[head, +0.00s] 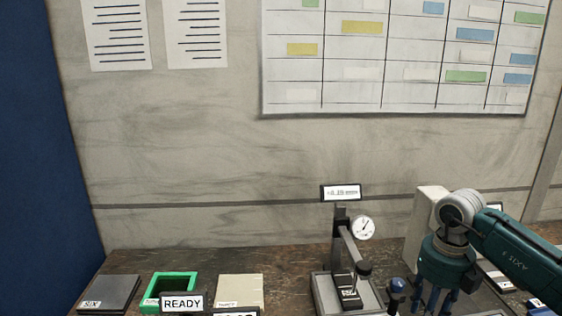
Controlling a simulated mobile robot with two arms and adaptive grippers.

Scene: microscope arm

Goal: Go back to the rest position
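My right arm, teal and marked "AXIS 1", comes in from the right edge. Its gripper (440,303) points down over the right part of the bench, beside the gauge stand. Its blue fingers run to the bottom edge of the picture, and their tips are cut off, so I cannot tell whether it is open or holds anything. My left gripper is not in view.
A gauge stand (348,246) with a round dial (363,228) and a small readout (341,192) stands left of my gripper. A dark block (109,293), a green frame (171,277), a "READY" sign (182,302) and a beige block (240,289) are at left.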

